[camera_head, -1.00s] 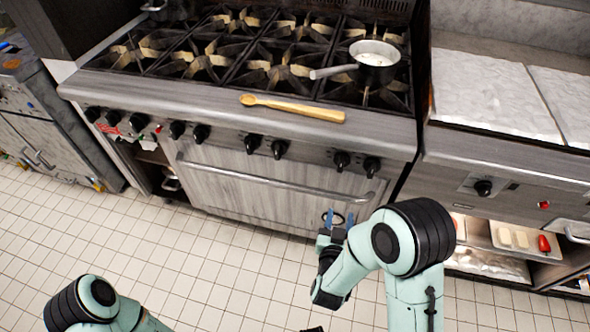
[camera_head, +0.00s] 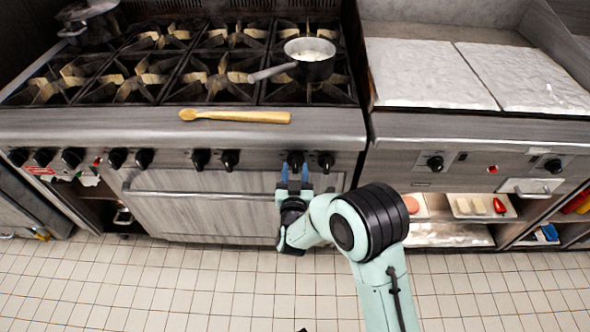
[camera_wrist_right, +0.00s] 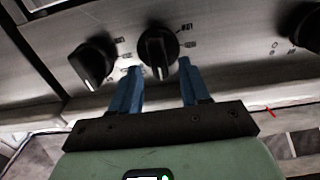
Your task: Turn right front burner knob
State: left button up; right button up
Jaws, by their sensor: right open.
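The stove front carries a row of black knobs. Toward its right end are two close together: one (camera_head: 294,160) and, right of it, the rightmost one (camera_head: 326,161). My right gripper (camera_head: 294,174) is open just in front of and slightly below the left knob of this pair. In the right wrist view, the blue fingers of the gripper (camera_wrist_right: 159,68) point at a knob (camera_wrist_right: 158,52), with one fingertip on either side of its lower part. I cannot tell whether they touch it. A second knob (camera_wrist_right: 92,62) is close on the left. My left gripper is out of view.
A saucepan (camera_head: 311,68) stands on the right burners, its handle pointing left. A wooden spoon (camera_head: 235,116) lies on the stove's front ledge. The oven handle bar (camera_head: 200,195) runs below the knobs. Right is another counter (camera_head: 420,72) with shelves below. The tiled floor (camera_head: 180,285) is clear.

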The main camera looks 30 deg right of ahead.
jog(key=shift+w+d, duration=0.3)
jog(key=shift+w, duration=0.1)
grip_shut()
